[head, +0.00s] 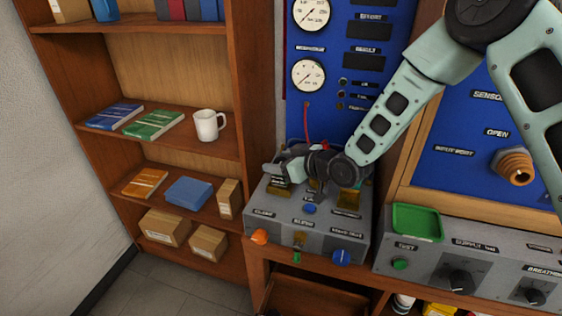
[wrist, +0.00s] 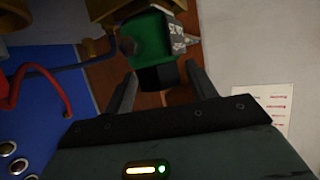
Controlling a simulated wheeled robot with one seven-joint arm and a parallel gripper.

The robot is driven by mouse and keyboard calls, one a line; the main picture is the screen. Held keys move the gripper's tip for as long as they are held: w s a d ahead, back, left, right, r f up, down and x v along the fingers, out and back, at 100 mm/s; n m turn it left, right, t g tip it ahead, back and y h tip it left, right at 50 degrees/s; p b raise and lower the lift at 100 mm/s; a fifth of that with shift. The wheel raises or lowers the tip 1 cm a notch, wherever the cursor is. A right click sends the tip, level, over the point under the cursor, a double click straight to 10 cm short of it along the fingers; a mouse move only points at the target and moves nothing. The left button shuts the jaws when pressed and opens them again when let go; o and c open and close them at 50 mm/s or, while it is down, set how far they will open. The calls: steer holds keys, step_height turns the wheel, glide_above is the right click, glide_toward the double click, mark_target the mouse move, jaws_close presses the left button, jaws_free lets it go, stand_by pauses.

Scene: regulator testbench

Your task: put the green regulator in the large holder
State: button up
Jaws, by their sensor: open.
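The green regulator (wrist: 152,38) shows in the wrist view, with a dark lower part and a grey pointed fitting on its right side. My gripper (wrist: 162,92) is open, its two fingers apart on either side below the regulator's dark end. Brass parts (wrist: 100,20) stand close beside the regulator at the top. In the head view my gripper (head: 283,172) is over the left part of the grey bench box. A brass holder (head: 349,198) stands on the right of that box and another brass piece (head: 278,189) on the left. The regulator is hidden there by my arm.
The grey bench box (head: 335,240) has orange, green and blue knobs in front. A blue gauge panel (head: 350,100) rises behind, with a red hose (head: 307,125). A green tray (head: 417,222) lies at right. Shelves with a white mug (head: 207,125) stand at left.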

steer(key=shift+r, duration=0.25)
steer(key=b+v, duration=0.3)
steer(key=v, duration=0.9)
steer(key=s+d+r+m+g+h, duration=0.1)
steer(key=s+g+h, duration=0.8)
steer(key=s, duration=2)
step_height(320, 180, up, 2)
steer(key=shift+s+d+r+g, duration=0.15)
steer(key=shift+s+g, duration=0.15)
